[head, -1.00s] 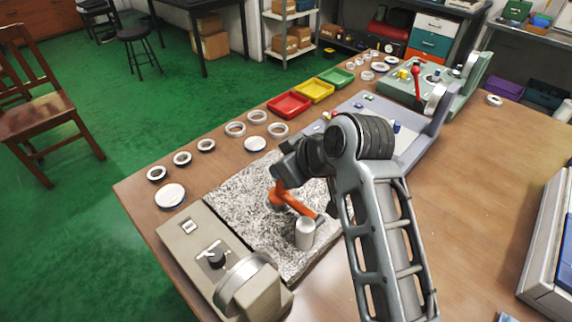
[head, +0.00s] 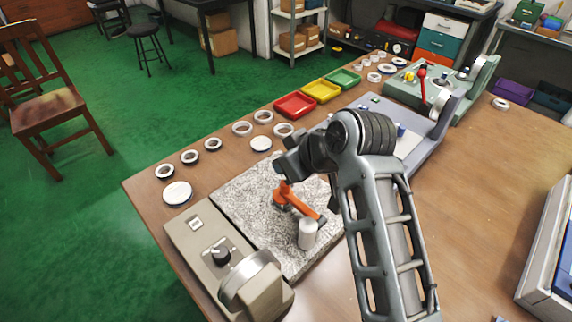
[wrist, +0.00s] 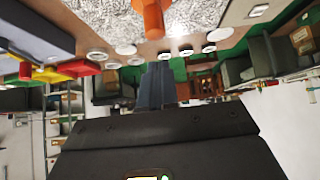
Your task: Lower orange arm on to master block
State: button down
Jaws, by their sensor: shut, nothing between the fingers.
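The orange arm (head: 301,204) stands on the speckled stone plate (head: 240,190) and slants down to the right. Its dark tip is close to the top of a grey metal cylinder (head: 308,236), which seems to be the master block. I cannot tell whether they touch. Part of the orange arm (wrist: 150,14) also shows at the top of the wrist view, beyond my fingertips. My gripper (wrist: 157,72) is shut and empty, with its fingers together and apart from the orange arm in that view. In the head view my own arm hides the fingertips.
A beige unit with a black knob (head: 217,252) sits at the plate's near left. Several rings and discs (head: 177,193) line the table's left edge. Red (head: 295,105), yellow (head: 321,90) and green trays lie behind.

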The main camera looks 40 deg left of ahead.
notch_tip(320, 180, up, 12)
jog(key=b, duration=0.1)
